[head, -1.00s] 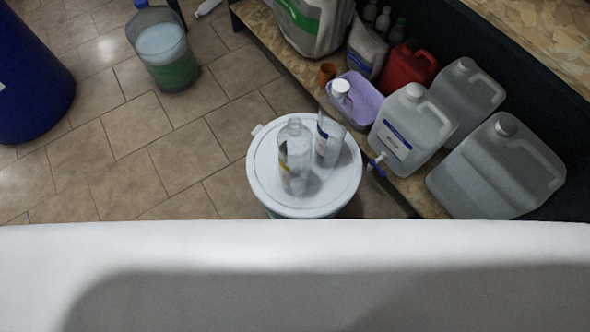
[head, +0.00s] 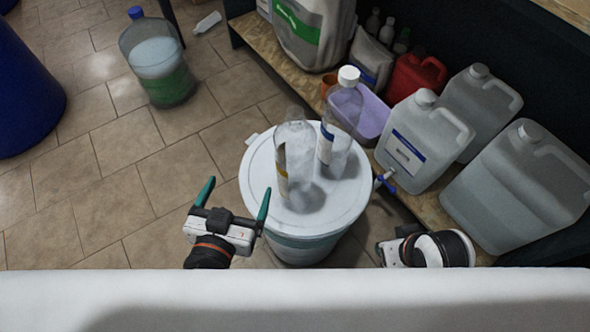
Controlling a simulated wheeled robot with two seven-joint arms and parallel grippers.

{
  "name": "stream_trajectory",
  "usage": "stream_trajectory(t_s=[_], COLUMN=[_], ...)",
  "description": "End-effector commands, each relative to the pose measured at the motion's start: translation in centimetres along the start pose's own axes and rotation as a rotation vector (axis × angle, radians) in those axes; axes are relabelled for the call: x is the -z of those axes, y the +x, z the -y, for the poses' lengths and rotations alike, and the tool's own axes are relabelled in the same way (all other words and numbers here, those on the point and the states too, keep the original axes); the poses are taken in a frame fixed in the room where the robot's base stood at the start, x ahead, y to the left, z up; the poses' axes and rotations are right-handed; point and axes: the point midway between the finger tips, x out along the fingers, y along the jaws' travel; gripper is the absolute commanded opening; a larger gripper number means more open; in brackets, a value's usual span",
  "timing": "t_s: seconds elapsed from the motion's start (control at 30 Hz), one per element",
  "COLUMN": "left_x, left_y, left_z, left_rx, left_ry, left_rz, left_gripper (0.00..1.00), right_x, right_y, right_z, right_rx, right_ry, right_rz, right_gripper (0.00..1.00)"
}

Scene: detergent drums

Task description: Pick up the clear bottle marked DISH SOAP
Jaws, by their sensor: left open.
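Two clear bottles stand upright on the round white lid (head: 256,190) of a drum. The nearer one (head: 296,150) has no cap that I can see and a label with yellow at its left side. The other (head: 343,115) has a white cap and a white and blue label, and stands just behind to the right. I cannot read either label, so I cannot tell which says DISH SOAP. My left gripper (head: 234,196) is open and empty, left of the drum and apart from the bottles. My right gripper (head: 388,252) shows partly, right of the drum; its fingers are mostly hidden.
A wooden shelf (head: 279,68) at the right holds several jugs, including a white jug with a tap (head: 418,140), a red can (head: 415,77) and a purple tub (head: 365,112). A green-filled container (head: 158,62) and a blue drum (head: 25,90) stand left.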

Motion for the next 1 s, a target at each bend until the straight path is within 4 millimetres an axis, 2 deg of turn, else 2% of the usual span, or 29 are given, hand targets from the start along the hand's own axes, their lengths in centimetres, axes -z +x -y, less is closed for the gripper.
stream_trajectory(t_s=[0.03,0.1,0.2,0.3,0.43,0.67,0.8,1.0], left_x=[-0.9,-2.1,-3.2,-3.8,-4.3,-5.1,-5.4,-5.5], left_y=[-0.4,-1.1,-1.9,-2.3,-1.4,1.9,3.4,4.4], left_z=[1.6,3.5,5.4,6.4,6.8,7.5,7.9,8.1], left_rx=[0.05,0.114,0.184,0.22,0.23,0.227,0.227,0.226], left_ry=[0.001,0.0,0.0,-0.001,-0.001,0.002,0.001,-0.001], left_rz=[0.064,0.14,0.213,0.247,0.258,0.258,0.256,0.253], left_gripper=[0.92,0.92,0.92,0.92,0.92,0.92,0.92,0.92], right_x=[0.0,0.0,0.0,0.0,-0.1,-0.3,-0.3,-0.3], right_y=[0.0,0.0,0.0,-0.1,-0.3,-0.8,-0.3,0.0], right_z=[0.0,0.0,0.0,0.0,0.0,0.0,0.0,0.0], right_rx=[0.0,0.0,0.0,0.0,0.0,0.0,0.0,0.0], right_ry=[0.0,0.0,0.0,0.0,0.0,0.0,0.0,0.0], right_rz=[0.0,0.0,0.0,0.001,0.001,0.001,-0.002,-0.003], right_gripper=[0.51,0.51,0.51,0.51,0.51,0.51,0.51,0.51])
